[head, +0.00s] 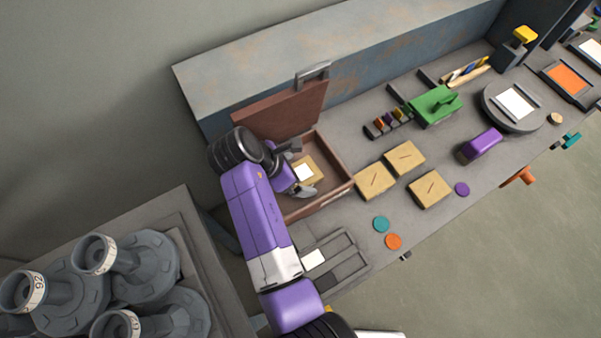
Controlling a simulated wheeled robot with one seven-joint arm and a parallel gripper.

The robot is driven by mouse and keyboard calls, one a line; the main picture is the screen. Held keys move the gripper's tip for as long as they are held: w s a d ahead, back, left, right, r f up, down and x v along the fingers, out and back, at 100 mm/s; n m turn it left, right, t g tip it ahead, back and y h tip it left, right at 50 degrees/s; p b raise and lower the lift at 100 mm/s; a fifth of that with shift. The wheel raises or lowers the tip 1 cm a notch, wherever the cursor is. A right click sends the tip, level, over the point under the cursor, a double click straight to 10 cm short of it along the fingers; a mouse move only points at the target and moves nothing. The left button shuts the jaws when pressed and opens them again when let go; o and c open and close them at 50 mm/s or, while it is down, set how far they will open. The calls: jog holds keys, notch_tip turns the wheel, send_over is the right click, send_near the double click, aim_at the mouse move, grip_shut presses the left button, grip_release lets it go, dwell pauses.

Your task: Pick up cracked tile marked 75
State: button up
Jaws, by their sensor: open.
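My gripper (299,168) is open inside or just over an open brown box (340,172). A tan tile (316,168) with a white patch lies in the box between or below the fingers; contact cannot be told, and my arm hides part of it. Three more tan tiles lie on the bench right of the box, each with a dark reddish line like a crack: one nearest the box (374,185), one behind (406,155) and one in front (432,192). I can read no number 75 on any tile.
The box's raised lid (285,112) stands behind my gripper. A slotted grey tray (345,262) lies in front of the box. Teal (381,224) and orange discs (393,242) lie near the bench edge. A green block (434,105) and purple block (481,145) stand farther right.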

jog(key=shift+d+f, duration=0.1)
jog(key=shift+f, duration=0.15)
jog(key=shift+f, duration=0.1)
dwell(0.4)
jog(key=c, duration=1.8)
